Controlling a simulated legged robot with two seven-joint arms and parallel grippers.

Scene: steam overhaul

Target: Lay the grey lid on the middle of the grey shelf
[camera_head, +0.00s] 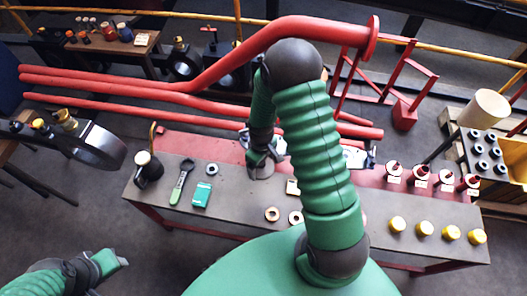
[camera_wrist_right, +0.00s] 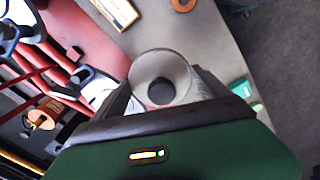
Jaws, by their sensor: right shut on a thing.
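My right gripper (camera_head: 262,156) is over the back middle of the bench, partly hidden by my own arm. In the right wrist view its fingers (camera_wrist_right: 163,92) are shut on a pale grey round thing with a dark centre, which I take for the grey lid (camera_wrist_right: 176,65). A grey round shape shows under the gripper in the head view; whether it touches the bench is unclear. The bench has a grey top (camera_head: 235,208) with a red strip behind; I cannot pick out a separate grey shelf. My left gripper (camera_head: 122,259) is low at the left, its jaws unclear.
A green-handled tool (camera_head: 181,182), a green box (camera_head: 201,194) and a dark pot (camera_head: 148,168) are on the bench's left. Copper-coloured rings (camera_head: 272,214) lie in front. Yellow caps (camera_head: 424,228) and red-topped pieces (camera_head: 420,176) stand at the right. Red pipes (camera_head: 120,92) run behind.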

